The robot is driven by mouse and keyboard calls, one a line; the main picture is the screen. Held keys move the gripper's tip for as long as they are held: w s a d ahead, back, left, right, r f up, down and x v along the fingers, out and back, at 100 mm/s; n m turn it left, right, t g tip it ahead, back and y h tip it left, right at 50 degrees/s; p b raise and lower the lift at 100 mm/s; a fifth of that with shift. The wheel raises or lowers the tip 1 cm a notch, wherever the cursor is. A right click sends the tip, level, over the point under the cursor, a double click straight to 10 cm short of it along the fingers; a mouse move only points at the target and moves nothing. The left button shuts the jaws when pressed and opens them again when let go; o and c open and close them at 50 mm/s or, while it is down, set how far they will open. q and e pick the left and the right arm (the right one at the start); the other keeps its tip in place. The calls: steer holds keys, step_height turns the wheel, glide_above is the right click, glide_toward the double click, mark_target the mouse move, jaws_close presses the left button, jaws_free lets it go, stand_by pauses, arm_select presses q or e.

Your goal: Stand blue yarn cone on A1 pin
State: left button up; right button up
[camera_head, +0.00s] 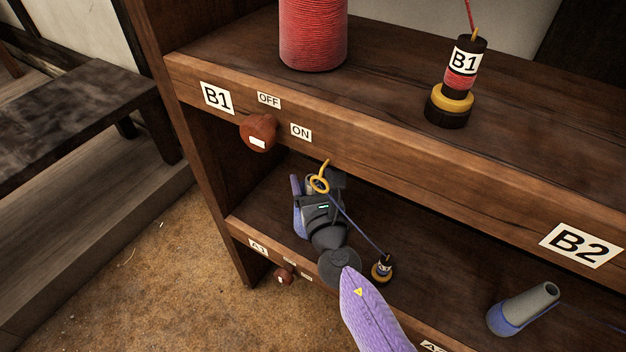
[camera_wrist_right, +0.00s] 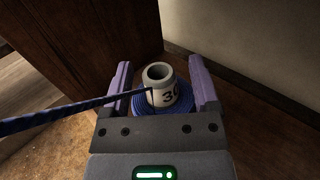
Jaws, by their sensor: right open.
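The blue yarn cone (camera_wrist_right: 182,103) shows in the right wrist view, a band of blue yarn around a pale tube marked "30". It looks upright, between the fingers of my right gripper (camera_wrist_right: 160,68), which are open on both sides of it. In the head view my right gripper (camera_head: 314,190) is inside the lower shelf bay, above the A1 label (camera_head: 258,247), and covers most of the cone. A bluish strip (camera_head: 298,222) shows beside it. The A1 pin is hidden, so I cannot tell whether the cone is on it. My left gripper is not in view.
A yellow ring guide (camera_head: 320,184) is close to my gripper; blue thread runs from it to a small bobbin (camera_head: 382,268). A nearly bare cone (camera_head: 520,308) leans or lies at right. The upper shelf board (camera_head: 400,150) overhangs, with a red cone (camera_head: 313,38) and B1 bobbin (camera_head: 460,80).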

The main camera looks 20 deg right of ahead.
steer(key=shift+r, duration=0.1)
steer(key=s, duration=0.3)
steer(key=s+p, duration=0.1)
steer(key=shift+s+a, duration=0.25)
steer(key=shift+s, duration=0.05)
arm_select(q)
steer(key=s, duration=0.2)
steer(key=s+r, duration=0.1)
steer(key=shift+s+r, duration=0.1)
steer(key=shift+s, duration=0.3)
arm_select(e)
steer(key=s, duration=0.7)
steer(key=shift+s+a, duration=0.2)
steer(key=shift+a, duration=0.25)
